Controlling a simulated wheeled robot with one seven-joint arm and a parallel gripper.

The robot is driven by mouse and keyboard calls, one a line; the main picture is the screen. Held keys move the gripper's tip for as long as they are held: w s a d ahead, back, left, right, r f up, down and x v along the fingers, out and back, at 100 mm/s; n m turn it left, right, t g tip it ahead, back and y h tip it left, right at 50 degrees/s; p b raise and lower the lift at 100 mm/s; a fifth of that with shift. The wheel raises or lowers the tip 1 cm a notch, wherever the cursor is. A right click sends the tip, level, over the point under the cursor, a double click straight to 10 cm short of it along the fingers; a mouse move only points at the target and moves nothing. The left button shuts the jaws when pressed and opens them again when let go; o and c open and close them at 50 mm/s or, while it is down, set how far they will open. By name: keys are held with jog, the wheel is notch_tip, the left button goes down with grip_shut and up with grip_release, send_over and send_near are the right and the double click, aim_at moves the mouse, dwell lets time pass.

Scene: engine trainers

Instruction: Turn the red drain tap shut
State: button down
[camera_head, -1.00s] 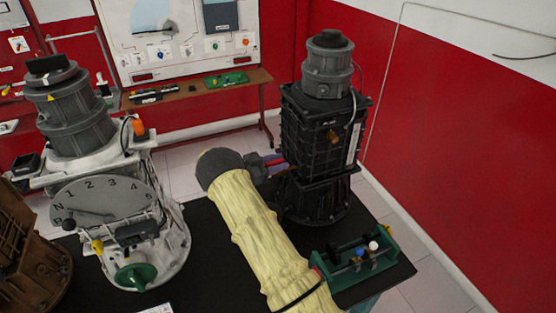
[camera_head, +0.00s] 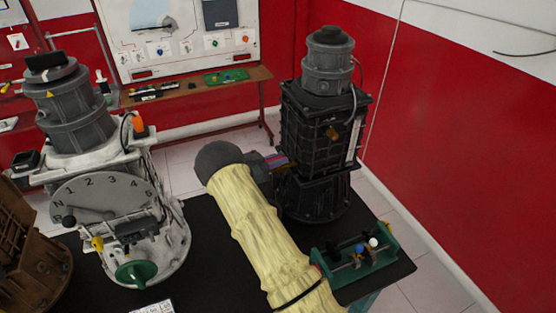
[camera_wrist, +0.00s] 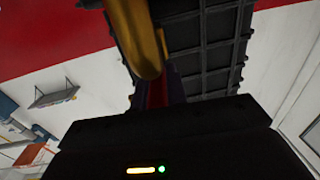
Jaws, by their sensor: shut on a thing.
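The red drain tap (camera_wrist: 172,82) shows as a narrow red strip between my fingers in the wrist view. In the head view a small patch of red shows at my fingertips, against the lower part of the black engine unit (camera_head: 322,125). My gripper (camera_head: 279,160) reaches that unit from the left and is shut on the tap. In the wrist view a brass-coloured rounded part (camera_wrist: 138,38) stands just above my gripper (camera_wrist: 165,92) and covers some of the view. Most of the tap is hidden by my fingers and wrist, so its angle cannot be told.
A grey-white gearbox trainer (camera_head: 105,195) with a numbered dial stands to the left, a brown casting (camera_head: 35,255) beyond it. A green fixture (camera_head: 370,252) with small knobs is at the table's right front. A shelf (camera_head: 195,90) runs along the red wall behind.

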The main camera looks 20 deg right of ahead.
jog(key=n+t, duration=0.1)
jog(key=t, duration=0.1)
jog(key=n+t+y+b, duration=0.1)
jog(key=t, duration=0.1)
jog(key=n+t+b, duration=0.1)
jog(key=n+t, duration=0.1)
jog(key=shift+s+f+y, duration=0.15)
jog(key=shift+s+y, duration=0.15)
jog(key=n+t+y+b, duration=0.1)
jog(key=t, duration=0.1)
jog(key=n+t+y+b, duration=0.3)
jog(key=t+b, duration=0.1)
jog(key=shift+s+d+f+n, duration=0.15)
jog(key=shift+s+d+n, duration=0.1)
jog(key=shift+n, duration=0.15)
jog(key=n+t+y+b, duration=0.1)
jog(key=y+b, duration=0.1)
jog(key=n+t+y+b, duration=0.1)
jog(key=n+y+b, duration=0.1)
jog(key=n+t+y+b, duration=0.2)
jog(key=y, duration=0.1)
jog(key=shift+d+b, duration=0.3)
jog(key=n+y+b, duration=0.2)
jog(key=y, duration=0.1)
jog(key=shift+t+y, duration=0.4)
jog(key=shift+d+r+n+y+b, duration=0.1)
jog(key=shift+r+n+y+b, duration=0.15)
jog(key=shift+n+y+b, duration=0.35)
jog(key=shift+y, duration=0.4)
jog(key=shift+r, duration=0.1)
